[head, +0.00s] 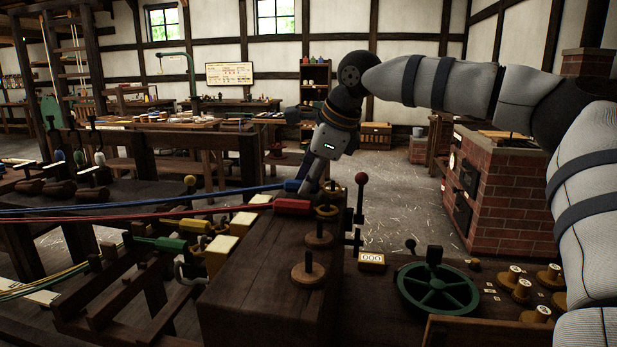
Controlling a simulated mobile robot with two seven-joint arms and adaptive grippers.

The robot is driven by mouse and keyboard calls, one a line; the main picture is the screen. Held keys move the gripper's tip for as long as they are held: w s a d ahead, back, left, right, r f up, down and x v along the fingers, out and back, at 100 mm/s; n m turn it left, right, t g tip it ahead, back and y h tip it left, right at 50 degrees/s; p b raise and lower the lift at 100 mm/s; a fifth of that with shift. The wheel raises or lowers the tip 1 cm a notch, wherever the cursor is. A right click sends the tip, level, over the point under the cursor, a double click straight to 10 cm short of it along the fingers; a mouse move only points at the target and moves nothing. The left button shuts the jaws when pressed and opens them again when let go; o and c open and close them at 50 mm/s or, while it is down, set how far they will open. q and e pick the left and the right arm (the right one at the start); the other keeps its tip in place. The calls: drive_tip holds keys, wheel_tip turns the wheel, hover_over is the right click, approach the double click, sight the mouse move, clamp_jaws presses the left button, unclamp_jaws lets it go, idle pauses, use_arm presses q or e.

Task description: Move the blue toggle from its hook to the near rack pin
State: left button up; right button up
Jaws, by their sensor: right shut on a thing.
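My right gripper (311,184) reaches down from the upper right and is shut on the blue toggle (292,186), above the far end of the dark wooden block (262,262). A blue rope runs left from the toggle. The fingers partly hide the toggle, and I cannot tell whether it touches anything below. The near rack pin (308,262) stands upright on a round wooden base at the block's near end, with no toggle on it. Another pin (319,230) stands behind it, also bare. My left gripper is not in view.
A red toggle (292,207) with its rope lies just below the blue one. Yellow (195,226) and green (168,244) toggles are at left. A thin post with a dark red ball (361,179) stands right of the gripper. A green wheel (438,289) is at right.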

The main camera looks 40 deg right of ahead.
drive_tip(key=shift+f, duration=0.1)
drive_tip(key=o, duration=1)
drive_tip(key=shift+o, duration=0.2)
drive_tip(key=shift+r, duration=4.05)
